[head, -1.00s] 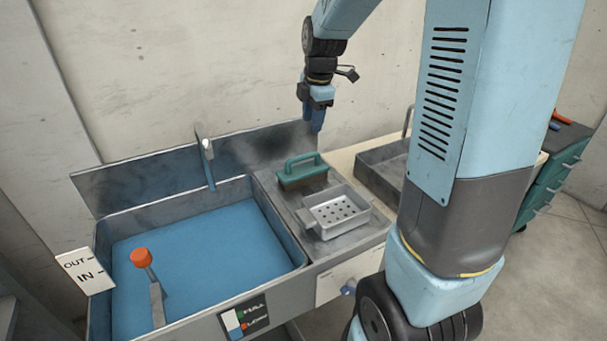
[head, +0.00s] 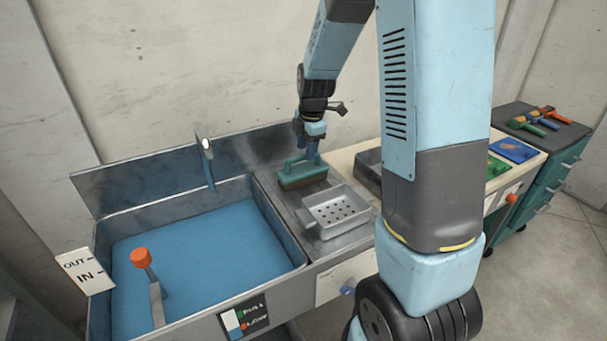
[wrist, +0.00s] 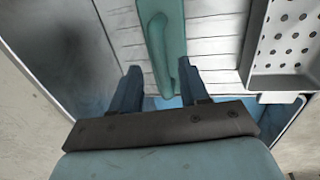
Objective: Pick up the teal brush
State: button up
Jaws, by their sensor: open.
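The teal brush (head: 302,173) lies on the metal drainboard to the right of the sink, its loop handle upward and brown bristles below. My gripper (wrist: 161,84) is open there, one blue finger on each side of the handle. Whether a finger touches the brush I cannot tell.
A perforated metal basket (head: 338,210) stands on the drainboard just in front of the brush. The sink (head: 200,240) with blue water is on the left, with a faucet (head: 207,160) behind. A tray (head: 369,170) lies to the right, partly behind my arm.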

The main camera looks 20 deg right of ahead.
aim_at(304, 157)
jog(key=f, duration=0.4)
jog(key=shift+w+a, duration=0.25)
jog(key=shift+w, duration=0.15)
jog(key=shift+c, duration=0.4)
grip_shut()
